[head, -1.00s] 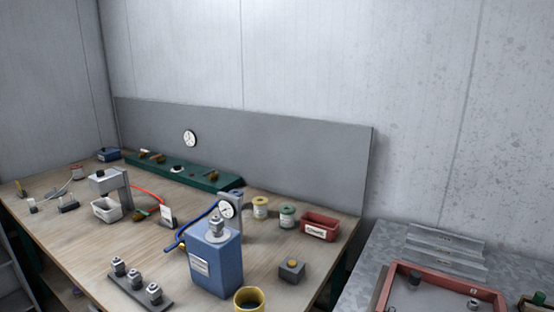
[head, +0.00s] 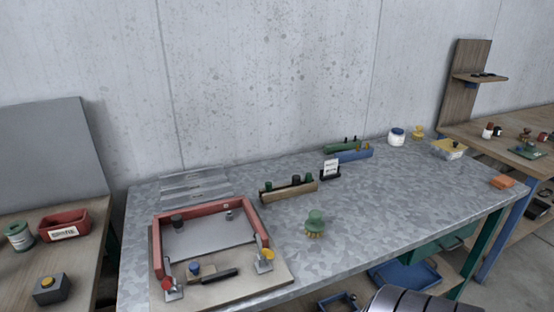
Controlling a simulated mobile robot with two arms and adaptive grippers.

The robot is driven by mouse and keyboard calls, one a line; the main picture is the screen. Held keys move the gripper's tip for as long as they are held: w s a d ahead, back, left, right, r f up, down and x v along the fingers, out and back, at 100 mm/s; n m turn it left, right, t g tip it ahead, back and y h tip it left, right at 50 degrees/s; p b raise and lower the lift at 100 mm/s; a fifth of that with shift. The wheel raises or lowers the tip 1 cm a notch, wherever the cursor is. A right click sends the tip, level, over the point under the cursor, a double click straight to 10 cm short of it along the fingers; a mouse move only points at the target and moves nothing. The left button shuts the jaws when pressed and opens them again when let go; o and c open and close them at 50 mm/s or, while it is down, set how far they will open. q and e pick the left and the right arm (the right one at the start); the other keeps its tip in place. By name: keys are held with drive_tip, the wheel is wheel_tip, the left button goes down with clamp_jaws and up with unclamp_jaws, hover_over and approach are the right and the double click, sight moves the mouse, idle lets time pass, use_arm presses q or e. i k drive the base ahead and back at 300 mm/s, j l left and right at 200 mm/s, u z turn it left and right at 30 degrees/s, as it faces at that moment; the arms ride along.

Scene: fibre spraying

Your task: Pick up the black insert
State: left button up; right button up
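Several small dark cylinders could be the black insert; I cannot tell which from here. One dark cylinder (head: 177,221) stands inside the red frame (head: 259,222) at its back left corner. Others, black and green, stand in a tan wooden rack (head: 280,196) on the metal-topped table, right of the frame. Neither gripper is in view. A ribbed grey and black part at the bottom edge looks like a link of my own arm.
The grey metal table (head: 400,195) also holds a green knobbed brush (head: 315,222), a small sign (head: 330,170), a blue rack (head: 352,156) and a white jar (head: 397,137). A black-handled tool (head: 212,276) lies before the frame. The table's right half is mostly clear.

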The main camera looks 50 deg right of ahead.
sight(296, 178)
drive_tip(key=z, duration=1.85)
